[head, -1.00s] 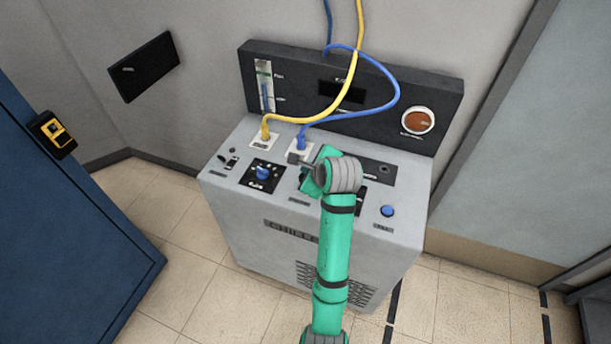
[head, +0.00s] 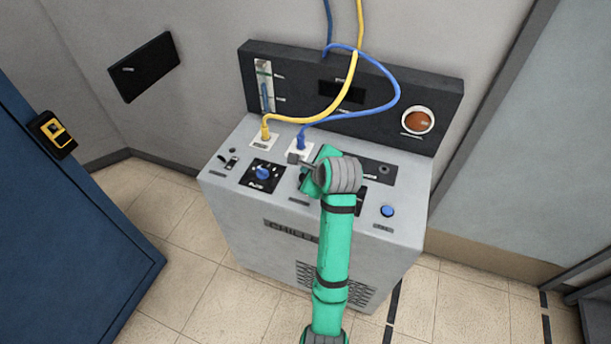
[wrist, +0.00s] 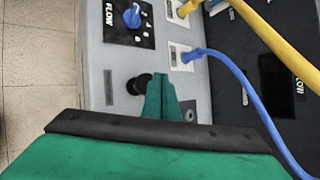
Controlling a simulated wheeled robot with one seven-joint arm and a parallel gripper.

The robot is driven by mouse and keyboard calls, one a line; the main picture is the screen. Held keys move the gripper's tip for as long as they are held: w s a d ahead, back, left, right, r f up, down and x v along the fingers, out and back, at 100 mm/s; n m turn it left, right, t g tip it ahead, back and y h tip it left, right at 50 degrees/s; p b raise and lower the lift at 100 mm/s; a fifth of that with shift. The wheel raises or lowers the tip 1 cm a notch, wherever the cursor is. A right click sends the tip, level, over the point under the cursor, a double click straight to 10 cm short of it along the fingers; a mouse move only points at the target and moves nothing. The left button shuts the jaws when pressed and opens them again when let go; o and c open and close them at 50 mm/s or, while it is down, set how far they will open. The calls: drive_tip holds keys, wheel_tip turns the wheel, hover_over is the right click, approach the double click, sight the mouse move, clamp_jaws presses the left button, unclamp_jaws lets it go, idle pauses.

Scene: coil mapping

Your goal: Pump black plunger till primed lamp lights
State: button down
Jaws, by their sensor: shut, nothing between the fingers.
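The black plunger (wrist: 140,84) shows in the wrist view as a dark round knob on the grey chiller's top panel, partly behind my gripper. My gripper (wrist: 161,80) is shut and empty, its green fingers right beside the plunger; I cannot tell whether they touch it. The sight gauge (head: 265,88) shows a blue column.
The chiller (head: 240,220) carries a blue flow knob (head: 263,172), a toggle switch (head: 229,161) and a blue button (head: 387,211). A yellow hose (head: 330,112) and a blue hose (head: 385,105) arch above the panel near my gripper. A blue door (head: 60,220) stands at left.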

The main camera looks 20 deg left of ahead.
drive_tip(key=shift+f, duration=0.2)
drive_tip(key=shift+f, duration=0.2)
drive_tip(key=shift+f, duration=1.55)
idle(1.7)
idle(0.3)
drive_tip(key=shift+r, duration=1.95)
drive_tip(key=shift+r, duration=0.1)
drive_tip(key=shift+r, duration=2.45)
